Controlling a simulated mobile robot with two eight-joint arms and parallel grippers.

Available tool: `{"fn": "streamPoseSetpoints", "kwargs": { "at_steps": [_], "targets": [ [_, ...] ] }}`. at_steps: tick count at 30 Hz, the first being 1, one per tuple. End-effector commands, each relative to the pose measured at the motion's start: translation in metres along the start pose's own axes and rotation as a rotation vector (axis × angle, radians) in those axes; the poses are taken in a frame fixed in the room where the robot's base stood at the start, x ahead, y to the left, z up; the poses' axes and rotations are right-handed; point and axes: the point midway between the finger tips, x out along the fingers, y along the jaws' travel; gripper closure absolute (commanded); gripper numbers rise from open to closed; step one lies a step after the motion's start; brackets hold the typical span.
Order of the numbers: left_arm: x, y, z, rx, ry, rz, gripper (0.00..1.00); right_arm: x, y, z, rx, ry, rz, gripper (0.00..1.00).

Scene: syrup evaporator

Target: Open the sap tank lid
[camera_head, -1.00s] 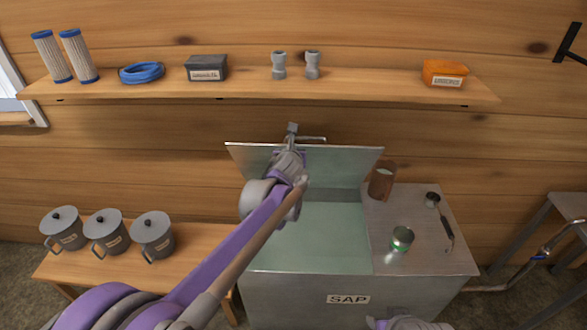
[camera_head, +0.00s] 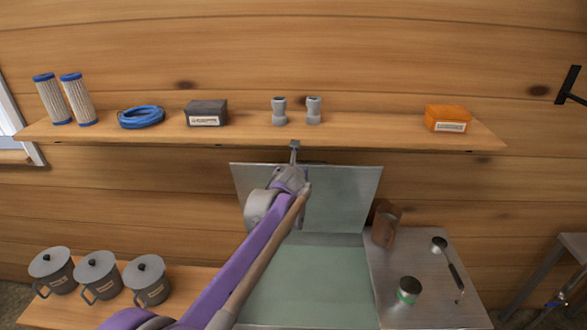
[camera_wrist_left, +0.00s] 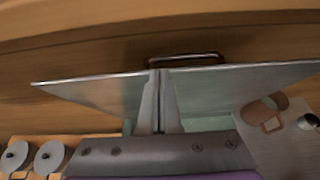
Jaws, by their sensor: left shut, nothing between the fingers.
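The sap tank lid (camera_head: 340,198) is a grey metal panel standing raised, close to upright, at the back of the tank. The tank (camera_head: 300,280) is open below it, with a pale green surface inside. My left gripper (camera_head: 295,148) is shut and empty at the lid's top edge. In the left wrist view the shut fingers (camera_wrist_left: 160,74) lie against or just in front of the lid (camera_wrist_left: 100,90); contact is unclear. The lid's dark bar handle (camera_wrist_left: 185,57) shows beyond its edge, outside the fingers. My right gripper is out of view.
A wall shelf (camera_head: 365,133) runs just above the lid and my left gripper. A brown mug (camera_head: 385,225), a can (camera_head: 408,290) and a ladle (camera_head: 448,262) are on the right tank top. Lidded pots (camera_head: 97,275) stand at left.

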Motion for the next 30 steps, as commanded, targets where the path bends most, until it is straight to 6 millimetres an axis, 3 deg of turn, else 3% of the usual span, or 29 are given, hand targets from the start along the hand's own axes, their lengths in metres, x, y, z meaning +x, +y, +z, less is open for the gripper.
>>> {"fn": "streamPoseSetpoints", "kwargs": {
  "at_steps": [7,18,25,30],
  "targets": [
    [-0.016,0.0,-0.001,0.001,0.001,-0.001,1.0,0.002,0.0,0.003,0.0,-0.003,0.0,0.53],
    [-0.084,0.0,-0.002,0.001,0.0,-0.001,1.0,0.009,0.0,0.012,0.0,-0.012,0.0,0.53],
    [-0.107,0.001,-0.001,-0.007,0.002,0.002,1.0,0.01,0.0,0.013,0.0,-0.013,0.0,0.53],
    [-0.128,0.027,-0.02,-0.243,0.044,0.044,1.0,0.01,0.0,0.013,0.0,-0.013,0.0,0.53]
  ]
}}
